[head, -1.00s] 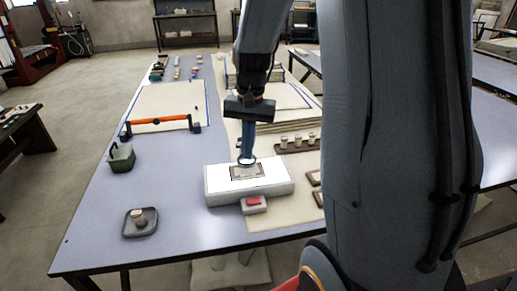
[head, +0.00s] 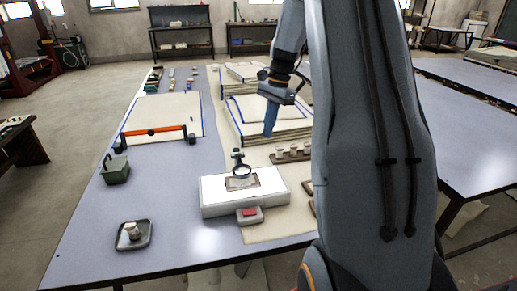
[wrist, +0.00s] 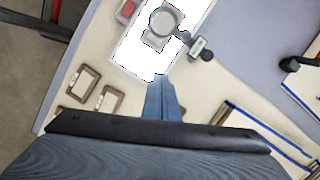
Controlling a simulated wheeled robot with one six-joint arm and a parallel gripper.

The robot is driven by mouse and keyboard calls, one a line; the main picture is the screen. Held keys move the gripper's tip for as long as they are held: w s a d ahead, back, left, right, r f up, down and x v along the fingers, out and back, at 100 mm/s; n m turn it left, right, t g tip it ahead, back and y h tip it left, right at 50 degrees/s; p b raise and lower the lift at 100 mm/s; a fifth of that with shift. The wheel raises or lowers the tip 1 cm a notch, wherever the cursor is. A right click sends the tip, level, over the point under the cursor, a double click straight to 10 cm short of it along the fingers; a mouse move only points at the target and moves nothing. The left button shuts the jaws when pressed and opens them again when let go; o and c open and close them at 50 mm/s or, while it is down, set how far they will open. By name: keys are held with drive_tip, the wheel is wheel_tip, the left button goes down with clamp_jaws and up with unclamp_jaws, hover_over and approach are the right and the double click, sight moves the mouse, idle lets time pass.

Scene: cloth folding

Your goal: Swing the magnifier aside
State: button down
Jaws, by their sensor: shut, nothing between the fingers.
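The magnifier (head: 242,170) has a round dark-rimmed lens on a short arm from a small stand at the far edge of the white light box (head: 215,205). In the wrist view the lens (wrist: 165,20) overlaps part of a small framed piece (head: 241,183) lying on the box. The magnifier's dark knob (wrist: 207,56) shows off the box's side. My gripper (head: 269,134) is shut and empty, held above the table, right of and behind the magnifier, apart from it.
A red-topped block (head: 250,214) sits before the box. A green bin (head: 115,169) and a dark tray (head: 147,243) stand left. Tabletop left of the box is clear.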

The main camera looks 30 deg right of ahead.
sight(239, 159)
drive_tip(key=p+x, duration=0.2)
drive_tip(key=x, duration=0.7)
drive_tip(key=shift+s, duration=0.1)
drive_tip(key=a, duration=0.2)
drive_tip(key=a+p, duration=0.1)
drive_tip(key=shift+s+f, duration=0.25)
drive_tip(key=shift+s, duration=0.05)
drive_tip(key=shift+a+f, duration=0.1)
drive_tip(key=shift+a, duration=0.45)
drive_tip(key=shift+a+p, duration=0.1)
drive_tip(key=shift+p, duration=0.2)
